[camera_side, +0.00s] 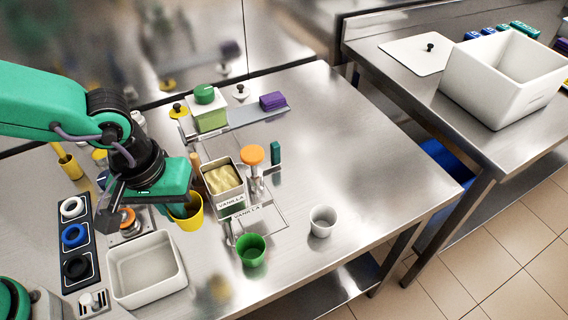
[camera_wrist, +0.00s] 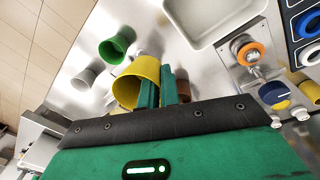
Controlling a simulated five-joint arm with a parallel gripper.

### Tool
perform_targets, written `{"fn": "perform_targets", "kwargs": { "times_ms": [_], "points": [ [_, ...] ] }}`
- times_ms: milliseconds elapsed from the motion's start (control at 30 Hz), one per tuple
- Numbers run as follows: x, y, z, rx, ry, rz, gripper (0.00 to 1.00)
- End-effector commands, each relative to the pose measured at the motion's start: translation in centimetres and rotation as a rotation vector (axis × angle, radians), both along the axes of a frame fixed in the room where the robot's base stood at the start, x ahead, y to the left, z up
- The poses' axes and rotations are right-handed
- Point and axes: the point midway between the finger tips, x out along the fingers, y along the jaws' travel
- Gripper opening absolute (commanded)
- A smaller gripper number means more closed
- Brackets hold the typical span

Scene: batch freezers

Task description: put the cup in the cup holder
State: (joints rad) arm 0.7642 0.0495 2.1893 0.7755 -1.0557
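A yellow cup (camera_side: 190,217) stands on the steel table beneath my gripper (camera_side: 177,207). In the wrist view the yellow cup (camera_wrist: 126,92) has its open mouth toward the left. My green fingers (camera_wrist: 159,90) are close together at its right side. One finger overlaps the cup's rim and the other is beside it. Whether they pinch the wall is unclear. A green cup (camera_side: 250,251) and a white cup (camera_side: 322,221) stand apart to the right. A thin wire frame (camera_side: 272,219) lies by the vanilla tub; I cannot tell whether it is the cup holder.
An empty cream tray (camera_side: 146,266) sits at the front left, beside a dark strip of coloured rings (camera_side: 76,238). The vanilla tub (camera_side: 224,186) and an orange-capped item (camera_side: 253,157) stand right of my gripper. The table's right part is clear.

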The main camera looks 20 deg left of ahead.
Motion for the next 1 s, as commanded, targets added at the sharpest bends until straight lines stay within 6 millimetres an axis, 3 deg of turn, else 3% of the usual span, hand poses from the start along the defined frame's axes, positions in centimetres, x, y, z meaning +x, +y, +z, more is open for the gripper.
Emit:
{"fn": "perform_targets", "kwargs": {
  "times_ms": [567, 1000],
  "points": [
    [8.8, 7.3, 2.7, 0.008, -0.002, 0.244, 0.00],
    [16.0, 17.1, 6.0, 0.011, -0.001, 0.503, 0.00]
  ]
}}
